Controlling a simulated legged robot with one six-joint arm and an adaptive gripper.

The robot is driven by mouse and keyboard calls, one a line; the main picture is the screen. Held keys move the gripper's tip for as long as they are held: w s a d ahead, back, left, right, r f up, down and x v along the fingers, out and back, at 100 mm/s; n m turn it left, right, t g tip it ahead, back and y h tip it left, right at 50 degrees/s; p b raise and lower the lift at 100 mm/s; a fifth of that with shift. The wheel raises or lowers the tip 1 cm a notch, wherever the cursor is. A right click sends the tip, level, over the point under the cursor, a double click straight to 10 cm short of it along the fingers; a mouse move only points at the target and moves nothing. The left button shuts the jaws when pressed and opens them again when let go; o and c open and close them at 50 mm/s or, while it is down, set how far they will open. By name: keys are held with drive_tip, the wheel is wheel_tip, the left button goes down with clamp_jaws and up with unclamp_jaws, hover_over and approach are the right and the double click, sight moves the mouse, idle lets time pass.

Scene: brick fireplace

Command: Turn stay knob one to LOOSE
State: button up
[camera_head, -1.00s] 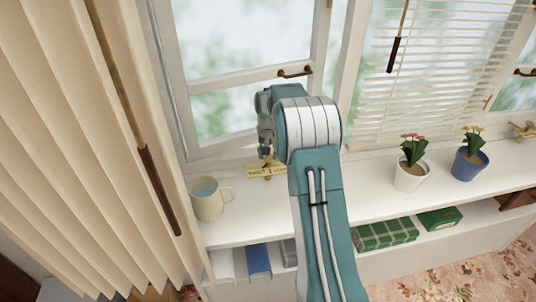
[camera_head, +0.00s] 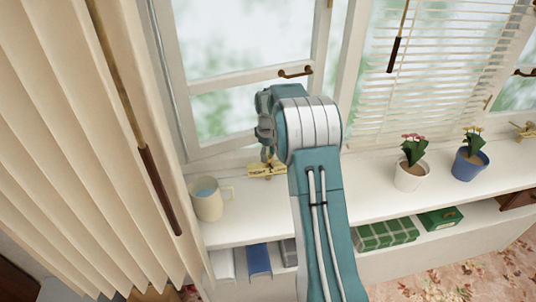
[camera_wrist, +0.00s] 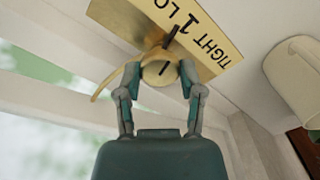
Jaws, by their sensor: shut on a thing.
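Stay knob one (camera_wrist: 158,72) is a round brass knob with a dark line on its face, in the middle of the wrist view. It sits in front of a brass plate (camera_wrist: 218,42) lettered "TIGHT 1 LO", the rest cut off by the picture edge. A dark mark on the plate is close to the knob's rim, near the 1. My gripper (camera_wrist: 160,75) is shut on the knob, one finger on each side. In the head view the plate (camera_head: 280,170) shows on the windowsill below my wrist; the knob is too small to make out there.
A cream mug (camera_head: 208,203) stands left of the plate, and also shows in the wrist view (camera_wrist: 298,75). Pleated curtains (camera_head: 85,150) hang at the left. Two potted plants, white (camera_head: 409,178) and blue (camera_head: 467,165), stand to the right on the sill (camera_head: 350,185).

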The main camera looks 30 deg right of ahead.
sight(268, 155)
drive_tip(key=n, duration=0.4)
drive_tip(key=shift+f+n, duration=0.15)
drive_tip(key=shift+n, duration=0.15)
drive_tip(key=n, duration=0.4)
drive_tip(key=shift+n, duration=0.3)
drive_tip(key=o, duration=1.2)
drive_tip(key=shift+r, duration=0.2)
wheel_tip(268, 155, up, 12)
drive_tip(key=shift+w+f, duration=0.1)
drive_tip(key=shift+f, duration=0.1)
